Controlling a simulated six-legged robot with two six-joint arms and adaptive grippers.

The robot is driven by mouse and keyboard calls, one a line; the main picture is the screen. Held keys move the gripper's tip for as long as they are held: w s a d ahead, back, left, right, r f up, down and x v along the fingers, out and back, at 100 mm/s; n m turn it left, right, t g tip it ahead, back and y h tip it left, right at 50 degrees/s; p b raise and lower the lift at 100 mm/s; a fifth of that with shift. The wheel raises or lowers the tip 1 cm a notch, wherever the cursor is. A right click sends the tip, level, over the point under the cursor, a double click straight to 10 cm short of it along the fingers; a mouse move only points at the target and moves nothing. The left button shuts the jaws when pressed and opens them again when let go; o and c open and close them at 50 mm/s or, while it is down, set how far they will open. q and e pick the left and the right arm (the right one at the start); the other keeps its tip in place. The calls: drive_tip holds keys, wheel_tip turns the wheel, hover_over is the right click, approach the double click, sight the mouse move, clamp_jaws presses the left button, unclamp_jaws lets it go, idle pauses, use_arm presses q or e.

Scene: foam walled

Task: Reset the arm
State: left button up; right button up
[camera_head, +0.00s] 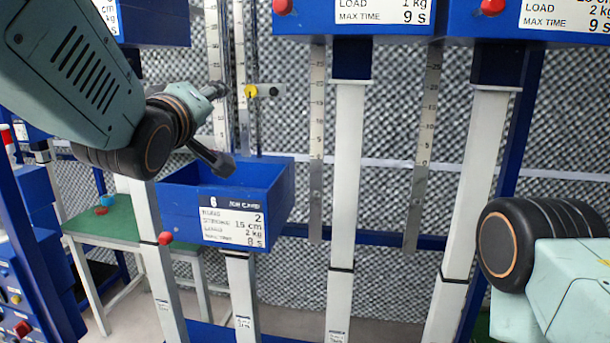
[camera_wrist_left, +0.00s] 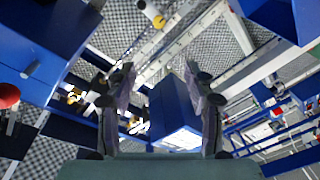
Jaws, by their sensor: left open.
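My left arm comes in from the upper left in the head view. Its gripper (camera_head: 219,126) is open, with one finger up by the measuring strips and the other lower, over the rim of a blue box (camera_head: 178,212). In the left wrist view the two fingers of the left gripper (camera_wrist_left: 162,82) stand wide apart with nothing held between them. A blue box (camera_wrist_left: 175,112) shows beyond and between them. My right arm shows at the lower right of the head view, but its gripper is outside the picture.
A yellow knob (camera_head: 251,91) sits on a strip just right of the left gripper. Blue labelled boxes (camera_head: 350,22) hang along the top on white posts (camera_head: 347,180). A green table (camera_head: 115,222) stands at the left. Grey foam wall fills the back.

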use_arm(q)
drive_tip(key=s+a+f+m+g+b, duration=0.25)
drive_tip(key=s+f, duration=0.25)
drive_tip(key=f, duration=1.1)
drive_tip(key=s+a+f+m+g+y+b, duration=0.1)
drive_tip(key=s+f+m+g+b, duration=0.25)
drive_tip(key=f, duration=1.25)
drive_tip(key=s+a+f+m+g+b, duration=0.25)
drive_tip(key=s+f, duration=0.25)
drive_tip(key=f, duration=1.1)
drive_tip(key=s+f+g+b, duration=0.9)
drive_tip(key=s+f+b, duration=0.1)
drive_tip(key=s+f, duration=1.8)
drive_tip(key=shift+s+a+f, duration=0.2)
drive_tip(key=shift+s+a, duration=0.1)
drive_tip(key=shift+s, duration=0.35)
use_arm(e)
wheel_tip(320, 180, down, 19)
drive_tip(key=shift+s+d+r, duration=0.15)
drive_tip(key=shift+s+r, duration=0.05)
drive_tip(key=shift+s, duration=0.05)
